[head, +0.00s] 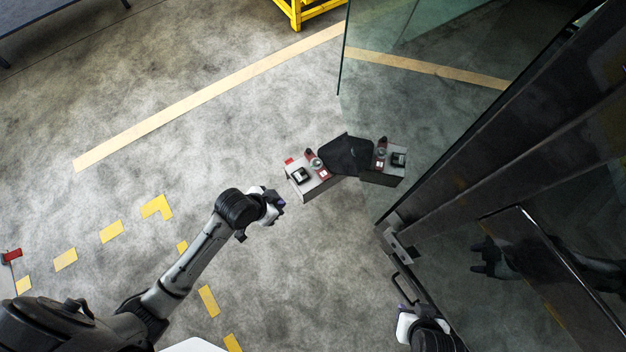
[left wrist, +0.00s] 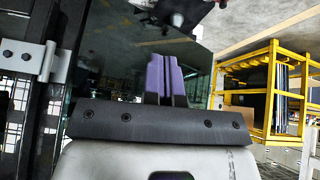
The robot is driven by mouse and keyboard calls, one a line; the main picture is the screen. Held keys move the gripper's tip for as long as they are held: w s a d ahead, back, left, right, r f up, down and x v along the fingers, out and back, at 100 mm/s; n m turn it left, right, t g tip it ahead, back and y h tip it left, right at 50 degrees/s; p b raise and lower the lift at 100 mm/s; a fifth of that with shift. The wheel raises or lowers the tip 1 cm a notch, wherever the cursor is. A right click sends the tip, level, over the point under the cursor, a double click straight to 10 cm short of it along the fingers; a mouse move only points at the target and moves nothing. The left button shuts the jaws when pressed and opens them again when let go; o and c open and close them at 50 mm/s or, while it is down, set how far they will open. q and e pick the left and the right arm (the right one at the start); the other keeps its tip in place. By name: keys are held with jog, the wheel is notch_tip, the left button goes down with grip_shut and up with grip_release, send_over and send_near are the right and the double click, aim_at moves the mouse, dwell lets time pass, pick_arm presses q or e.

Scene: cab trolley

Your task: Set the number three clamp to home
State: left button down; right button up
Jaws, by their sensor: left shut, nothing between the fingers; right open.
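A console with two grey boxes joined by a dark middle section (head: 345,156) stands beyond my left gripper in the head view. The left box (head: 312,185) and right box (head: 382,179) each carry red parts, a round knob and a black fitting. I cannot tell which part is the number three clamp; no number is legible. My left gripper (head: 279,201) is shut and empty, short of the left box and apart from it. Its purple fingers (left wrist: 166,78) are together in the left wrist view. My right gripper (head: 403,312) is open at the bottom, beside a door handle, partly hidden.
A dark-framed glass door (head: 440,205) with a handle (head: 408,290) fills the right side and shows an arm's reflection. A glass panel (head: 420,100) stands behind the console. A yellow frame (head: 305,12) is at the back.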

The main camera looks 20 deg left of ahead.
aim_at(318, 175)
pick_arm(q)
jog(key=w+a+f+b, duration=0.2)
jog(key=w+f+b, duration=0.3)
jog(key=f+b, duration=0.3)
jog(key=w+a+f+t+h+b, duration=0.1)
jog(key=w+f+b, duration=0.4)
jog(key=f+b, duration=0.4)
jog(key=w+a+f+m+t+b, duration=0.1)
jog(key=w+a+f+b, duration=0.1)
jog(key=w+f+b, duration=0.3)
notch_tip(318, 175, down, 8)
jog(key=b, duration=0.4)
jog(key=shift+w+a+r+h, duration=0.2)
jog(key=shift+w+a+h, duration=0.1)
jog(key=shift+h, duration=0.1)
jog(key=b+x, duration=0.6)
jog(key=x, duration=0.4)
jog(key=shift+w+f, duration=0.1)
jog(key=shift+w+d+b, duration=0.8)
jog(key=shift+w+b, duration=0.1)
jog(key=shift+w, duration=0.25)
jog(key=shift+w+d, duration=0.3)
jog(key=shift+w, duration=0.2)
